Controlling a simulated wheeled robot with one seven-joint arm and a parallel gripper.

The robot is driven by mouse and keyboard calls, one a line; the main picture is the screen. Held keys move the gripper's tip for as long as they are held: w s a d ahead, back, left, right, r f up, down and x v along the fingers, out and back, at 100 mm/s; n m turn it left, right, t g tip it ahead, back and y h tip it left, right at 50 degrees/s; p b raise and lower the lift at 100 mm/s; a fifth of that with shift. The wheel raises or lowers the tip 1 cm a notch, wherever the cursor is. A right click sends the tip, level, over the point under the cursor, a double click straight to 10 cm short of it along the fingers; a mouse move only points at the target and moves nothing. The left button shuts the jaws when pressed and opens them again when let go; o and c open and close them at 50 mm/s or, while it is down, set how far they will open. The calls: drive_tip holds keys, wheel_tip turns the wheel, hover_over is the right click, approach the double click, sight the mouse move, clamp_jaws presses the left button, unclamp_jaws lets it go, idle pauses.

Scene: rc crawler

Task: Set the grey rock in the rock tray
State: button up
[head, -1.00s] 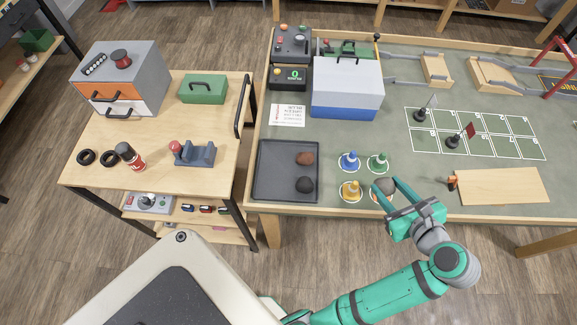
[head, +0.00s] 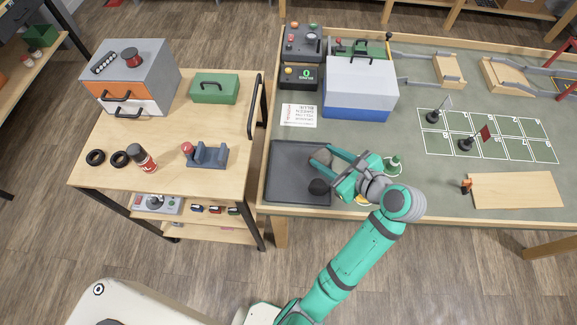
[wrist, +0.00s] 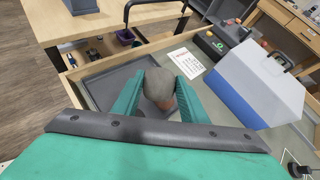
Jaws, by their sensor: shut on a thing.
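The grey rock (head: 321,157) is between the fingers of my gripper (head: 326,161), which is shut on it over the right part of the dark rock tray (head: 288,182). In the wrist view the grey rock (wrist: 159,82) sits between the two green fingers, with the tray (wrist: 108,88) behind and to the left. A brownish patch (wrist: 166,104) shows just below the grey rock; it may be the brown rock seen earlier in the tray. I cannot tell if the grey rock touches anything below.
A black rock (head: 318,187) lies in the tray's right side, close to my gripper. The tray's left half is bare. A green peg (head: 393,164) stands right of my gripper; other pegs are mostly hidden. A blue-white box (head: 358,90) stands behind.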

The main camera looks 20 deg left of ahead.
drive_tip(key=s+a+r+x, duration=0.1)
drive_tip(key=x, duration=0.8)
hover_over(289, 158)
drive_tip(key=d, duration=0.1)
drive_tip(key=f, duration=0.4)
drive_tip(key=shift+s+d+f, duration=0.15)
drive_tip(key=shift+s+f, duration=0.15)
drive_tip(key=shift+w+a+f, duration=0.2)
drive_tip(key=shift+a+f, duration=0.25)
drive_tip(key=shift+f, duration=0.1)
drive_tip(key=shift+w+a+f, duration=0.1)
drive_tip(key=shift+a+f, duration=0.05)
drive_tip(key=shift+f, duration=1.6)
drive_tip(key=o, duration=1.2)
drive_tip(key=shift+f, duration=0.1)
